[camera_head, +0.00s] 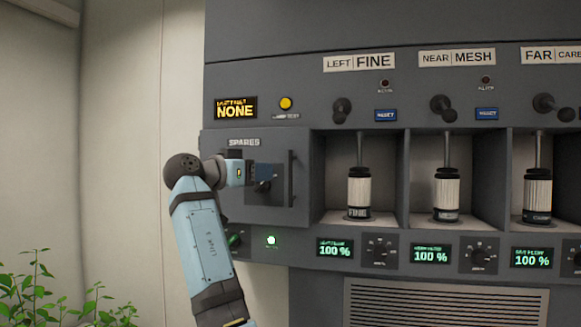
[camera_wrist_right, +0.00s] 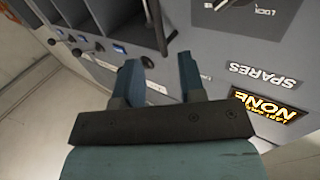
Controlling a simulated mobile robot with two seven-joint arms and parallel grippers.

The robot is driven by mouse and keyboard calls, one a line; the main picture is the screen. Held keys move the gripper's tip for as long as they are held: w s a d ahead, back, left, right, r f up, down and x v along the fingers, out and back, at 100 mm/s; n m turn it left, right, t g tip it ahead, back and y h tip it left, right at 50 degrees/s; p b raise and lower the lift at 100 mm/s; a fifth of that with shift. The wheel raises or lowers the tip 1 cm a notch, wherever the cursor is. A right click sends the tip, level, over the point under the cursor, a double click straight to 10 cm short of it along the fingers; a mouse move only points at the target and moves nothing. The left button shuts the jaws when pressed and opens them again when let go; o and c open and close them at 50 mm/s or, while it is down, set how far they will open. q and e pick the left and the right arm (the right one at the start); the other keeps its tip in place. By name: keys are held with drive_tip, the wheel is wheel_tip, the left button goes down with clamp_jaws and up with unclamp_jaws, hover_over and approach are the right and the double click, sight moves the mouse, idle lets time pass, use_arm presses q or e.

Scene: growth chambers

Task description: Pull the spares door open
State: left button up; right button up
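The grey spares door (camera_head: 222,180) is at the left of the panel, under the SPARES label (camera_head: 244,142). It looks shut. Its dark vertical bar handle (camera_head: 291,178) is near the door's right edge. My right gripper (camera_head: 272,172) is in front of the door, just left of the handle, and hides part of the dark lock knob (camera_head: 262,187). In the right wrist view the two blue fingers (camera_wrist_right: 158,68) are apart with nothing between them. The handle (camera_wrist_right: 156,22) lies beyond the fingertips there. My left gripper is not in view.
Open bays with white filter cartridges (camera_head: 359,195) stand right of the door. Knobs, blue reset buttons (camera_head: 386,115) and displays (camera_head: 335,248) line the panel above and below. Green plants (camera_head: 40,290) are at the lower left, by a pale wall.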

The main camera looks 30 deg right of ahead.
sight(289, 170)
drive_tip(key=d+p, duration=0.1)
drive_tip(key=d, duration=0.5)
drive_tip(key=w+d+p, duration=0.1)
drive_tip(key=d, duration=0.2)
drive_tip(key=shift+d+p, duration=0.2)
drive_tip(key=shift+p, duration=0.1)
drive_tip(key=c, duration=0.6)
clamp_jaws()
